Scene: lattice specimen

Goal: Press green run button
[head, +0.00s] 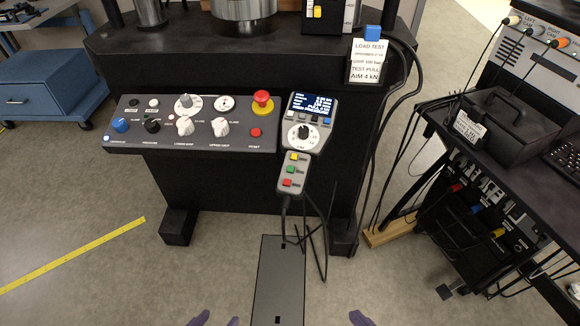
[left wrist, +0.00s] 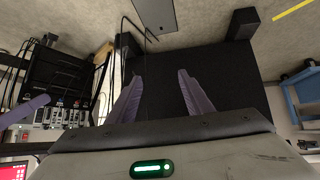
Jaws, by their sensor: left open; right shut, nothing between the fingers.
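The green run button (head: 291,170) sits in the middle of a grey hand pendant (head: 283,187), between a yellow button (head: 294,157) and a red button (head: 288,183). The pendant hangs below a grey controller (head: 309,121) with a lit screen. My right gripper (head: 360,318) shows only as a purple tip at the bottom edge, shut and empty.
A sloped console (head: 190,144) with knobs and a red mushroom button (head: 263,98) is left of the controller. Black cables hang around the pendant. A grey floor plate (head: 278,270) lies below. A black cart (head: 500,190) stands at the right.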

